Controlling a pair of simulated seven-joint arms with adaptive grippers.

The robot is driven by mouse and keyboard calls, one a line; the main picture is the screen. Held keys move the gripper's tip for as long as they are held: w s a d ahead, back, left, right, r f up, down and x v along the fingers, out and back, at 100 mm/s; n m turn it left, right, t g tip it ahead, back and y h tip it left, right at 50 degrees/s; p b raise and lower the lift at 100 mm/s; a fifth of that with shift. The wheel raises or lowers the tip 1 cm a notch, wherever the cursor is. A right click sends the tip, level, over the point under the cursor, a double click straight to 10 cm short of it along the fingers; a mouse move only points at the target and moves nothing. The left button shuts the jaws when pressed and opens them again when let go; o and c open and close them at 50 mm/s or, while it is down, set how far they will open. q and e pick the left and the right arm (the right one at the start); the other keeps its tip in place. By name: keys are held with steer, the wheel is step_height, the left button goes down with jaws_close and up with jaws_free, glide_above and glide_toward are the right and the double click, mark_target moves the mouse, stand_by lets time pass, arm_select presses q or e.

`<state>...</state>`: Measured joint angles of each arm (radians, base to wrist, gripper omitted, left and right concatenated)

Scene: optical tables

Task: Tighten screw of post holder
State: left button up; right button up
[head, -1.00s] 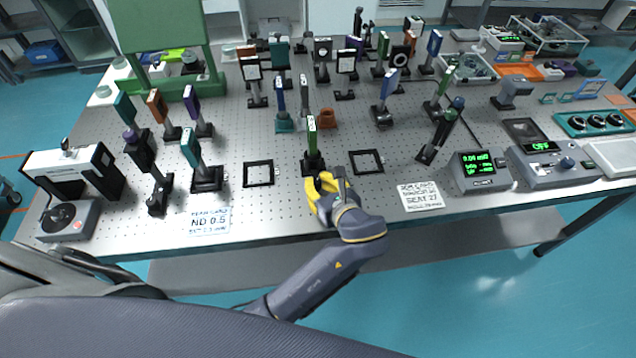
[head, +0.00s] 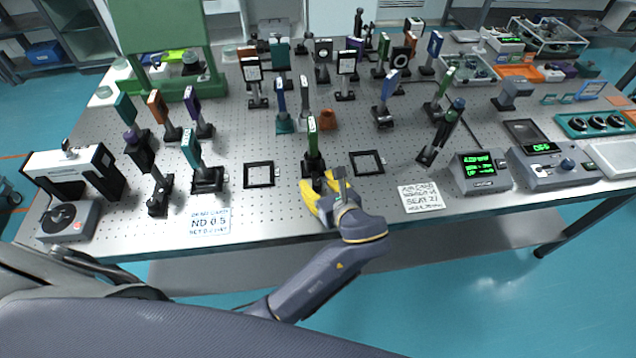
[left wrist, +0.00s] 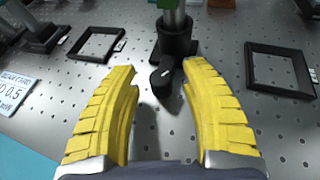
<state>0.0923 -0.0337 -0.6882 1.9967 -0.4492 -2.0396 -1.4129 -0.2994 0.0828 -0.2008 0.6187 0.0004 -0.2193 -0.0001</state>
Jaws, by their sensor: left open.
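The post holder (head: 313,165) is a dark upright cylinder on a black base, carrying a green plate-shaped optic (head: 312,132) near the front of the table. In the left wrist view the holder (left wrist: 176,38) stands at top centre. Its black screw knob (left wrist: 162,79) faces me, with a small light mark on top. My left gripper (head: 323,181) has yellow fingers, open and low in front of the holder. In the left wrist view its fingers (left wrist: 158,70) are spread on either side of the knob, with visible gaps and nothing held. My right gripper is not in view.
Two black square frames, left (head: 258,174) and right (head: 367,161), lie flat beside the holder. An ND 0.5 card (head: 210,221) and a SEAT 27 card (head: 420,197) lie near the front edge. Several mounted optics stand behind. A readout box (head: 481,171) sits to the right.

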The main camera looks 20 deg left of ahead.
arm_select(q)
steer(key=shift+v, duration=3.75)
steer(key=shift+w+r, duration=0.1)
steer(key=shift+r, duration=0.05)
